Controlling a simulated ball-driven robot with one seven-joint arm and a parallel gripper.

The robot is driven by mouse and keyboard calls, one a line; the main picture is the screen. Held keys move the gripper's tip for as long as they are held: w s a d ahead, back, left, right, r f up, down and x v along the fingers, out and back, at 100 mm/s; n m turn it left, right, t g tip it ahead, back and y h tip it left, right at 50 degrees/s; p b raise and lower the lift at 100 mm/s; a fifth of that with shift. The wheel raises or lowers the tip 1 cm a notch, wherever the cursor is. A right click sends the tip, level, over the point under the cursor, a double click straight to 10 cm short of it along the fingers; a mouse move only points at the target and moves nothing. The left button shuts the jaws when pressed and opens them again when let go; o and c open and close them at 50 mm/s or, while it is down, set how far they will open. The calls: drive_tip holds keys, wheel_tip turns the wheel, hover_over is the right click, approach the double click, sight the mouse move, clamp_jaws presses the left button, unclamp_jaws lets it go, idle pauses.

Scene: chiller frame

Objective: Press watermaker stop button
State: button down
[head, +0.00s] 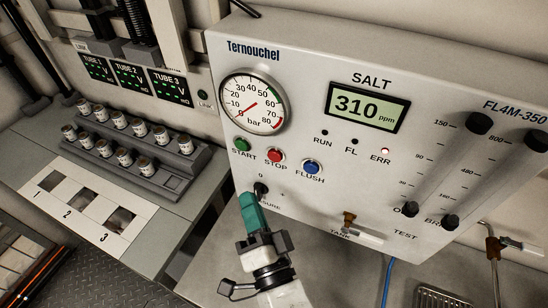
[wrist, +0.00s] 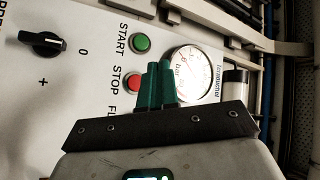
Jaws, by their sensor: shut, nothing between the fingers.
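The red STOP button (head: 275,156) sits on the front panel of the watermaker (head: 300,100), between the green START button (head: 241,145) and the blue FLUSH button (head: 311,167). My gripper (head: 248,198) is shut, with green fingers and nothing between them. In the head view it is below and left of the STOP button, near the black knob (head: 261,189). In the wrist view the STOP button (wrist: 133,84) shows just left of the green fingertips (wrist: 158,68), partly covered by them. I cannot tell the gap between fingertips and panel.
The black knob also shows in the wrist view (wrist: 42,43). A round pressure gauge (head: 253,102) is above the buttons. The salt display (head: 368,106) reads 310 ppm, and the ERR lamp (head: 385,151) looks lit. A rack of small jars (head: 150,185) stands at left.

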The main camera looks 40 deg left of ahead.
sight(275, 156)
drive_tip(key=w+a+b, duration=0.1)
drive_tip(key=w+b, duration=0.6)
drive_tip(key=shift+w+a, duration=0.3)
drive_tip(key=shift+a, duration=0.1)
drive_tip(key=shift+w, duration=0.1)
idle(1.7)
drive_tip(key=shift+w+a+b, duration=0.1)
drive_tip(key=shift+w+b, duration=0.2)
drive_tip(key=shift+b, duration=0.05)
drive_tip(key=shift+w+a, duration=0.1)
drive_tip(key=shift+w, duration=0.35)
idle(0.7)
drive_tip(key=shift+s, duration=0.1)
drive_tip(key=shift+s+d+p, duration=0.25)
drive_tip(key=shift+s+p, duration=0.15)
drive_tip(key=shift+s, duration=0.35)
